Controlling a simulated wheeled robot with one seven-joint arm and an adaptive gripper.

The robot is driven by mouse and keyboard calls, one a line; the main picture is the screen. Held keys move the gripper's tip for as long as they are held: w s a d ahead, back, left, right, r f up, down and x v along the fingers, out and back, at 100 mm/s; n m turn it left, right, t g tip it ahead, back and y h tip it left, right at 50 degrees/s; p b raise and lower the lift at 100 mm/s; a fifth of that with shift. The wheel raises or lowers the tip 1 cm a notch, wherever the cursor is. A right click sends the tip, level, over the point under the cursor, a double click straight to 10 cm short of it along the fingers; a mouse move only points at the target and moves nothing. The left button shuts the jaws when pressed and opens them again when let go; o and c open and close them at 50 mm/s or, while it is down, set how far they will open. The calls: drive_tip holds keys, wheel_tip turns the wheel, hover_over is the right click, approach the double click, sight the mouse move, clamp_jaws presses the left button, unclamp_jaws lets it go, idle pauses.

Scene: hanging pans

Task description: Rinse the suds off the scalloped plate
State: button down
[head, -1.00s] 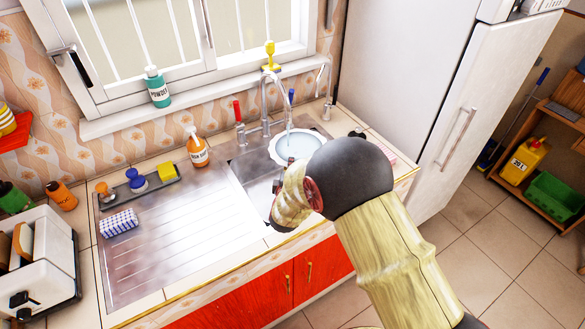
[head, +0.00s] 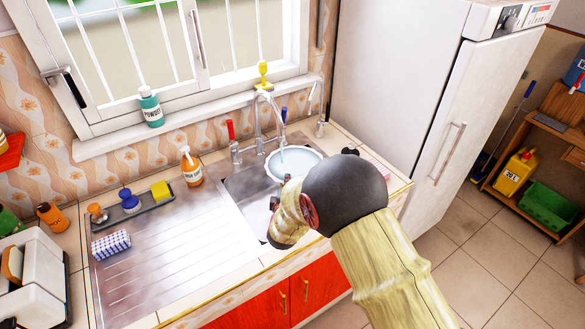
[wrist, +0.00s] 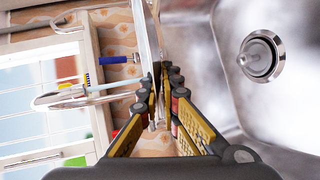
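The pale scalloped plate (head: 309,160) is over the sink basin, under the tap (head: 258,112), in the head view. A thin stream of water (head: 281,156) falls onto it. I see no clear suds on its visible face. In the wrist view the plate (wrist: 149,35) shows nearly edge-on, between the fingers of my gripper (wrist: 163,88). The fingers are closed on its rim. The stream also shows in the wrist view (wrist: 112,94), reaching the plate.
The steel basin with its drain (wrist: 259,57) lies below the plate. A red tap handle (head: 231,130) and an orange soap bottle (head: 191,170) stand left of the tap. The drainboard (head: 180,255) is mostly clear, with a checked sponge (head: 111,244) at its left edge. A fridge stands right.

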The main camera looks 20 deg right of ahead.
drive_tip(key=shift+r, duration=0.15)
idle(0.3)
drive_tip(key=shift+a, duration=0.5)
drive_tip(key=shift+s, duration=0.15)
drive_tip(key=s+p, duration=0.2)
drive_tip(key=s, duration=0.5)
drive_tip(key=shift+s+d+p, duration=0.3)
drive_tip(key=shift+s+d, duration=0.05)
drive_tip(key=shift+d, duration=0.1)
idle(1.1)
drive_tip(key=s+r+p, duration=0.4)
drive_tip(key=s, duration=0.1)
drive_tip(key=shift+d, duration=0.25)
idle(0.4)
idle(0.7)
